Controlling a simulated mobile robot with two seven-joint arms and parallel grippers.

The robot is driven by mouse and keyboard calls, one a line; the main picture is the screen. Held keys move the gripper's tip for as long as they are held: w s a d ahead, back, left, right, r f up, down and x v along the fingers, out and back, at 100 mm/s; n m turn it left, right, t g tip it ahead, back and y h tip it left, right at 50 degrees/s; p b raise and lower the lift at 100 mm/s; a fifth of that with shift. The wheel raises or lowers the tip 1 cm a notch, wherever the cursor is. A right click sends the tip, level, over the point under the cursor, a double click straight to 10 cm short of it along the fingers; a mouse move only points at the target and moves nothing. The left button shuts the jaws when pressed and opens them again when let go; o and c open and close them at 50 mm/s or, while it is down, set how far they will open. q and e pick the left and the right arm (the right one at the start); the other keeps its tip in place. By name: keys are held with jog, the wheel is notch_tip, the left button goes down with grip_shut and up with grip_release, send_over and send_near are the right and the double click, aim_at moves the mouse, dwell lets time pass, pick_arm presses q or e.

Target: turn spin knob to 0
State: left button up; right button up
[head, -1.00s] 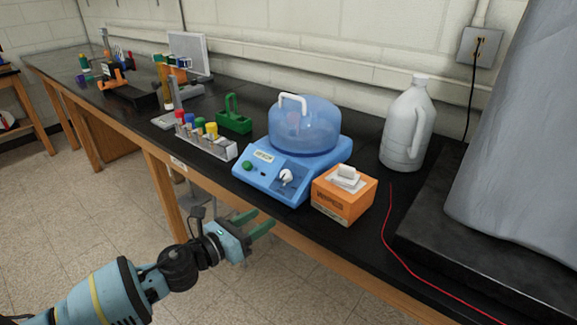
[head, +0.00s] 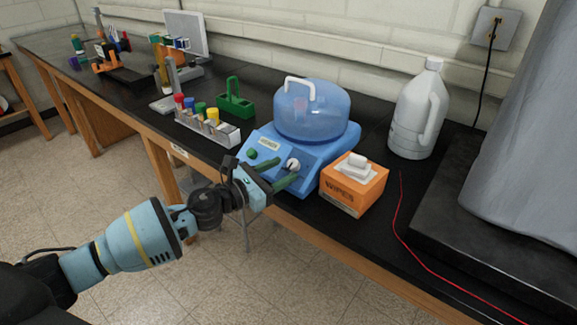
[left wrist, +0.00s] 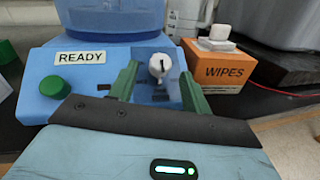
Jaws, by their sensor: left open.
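The spin knob (head: 293,165) is a small white knob with a dark pointer line, on the sloped front panel of a blue centrifuge (head: 345,150) with a clear blue dome lid. In the left wrist view the knob (left wrist: 160,66) shows between and beyond the green fingers, its line close to upright. My left gripper (head: 276,175) is open in front of the panel, with its fingers pointing at the knob. I cannot tell whether the fingers touch it. The dial marks are too small to read. My right gripper is not in view.
A green button (left wrist: 54,87) and a READY label (left wrist: 80,57) are left of the knob. An orange wipes box (head: 352,188) stands close on the right. A tube rack (head: 207,128) is to the left, a white jug (head: 418,112) behind right. A red cable (head: 401,215) crosses the bench.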

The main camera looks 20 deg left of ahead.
aim_at(289, 166)
pick_arm(q)
jog(key=shift+x, duration=1.6)
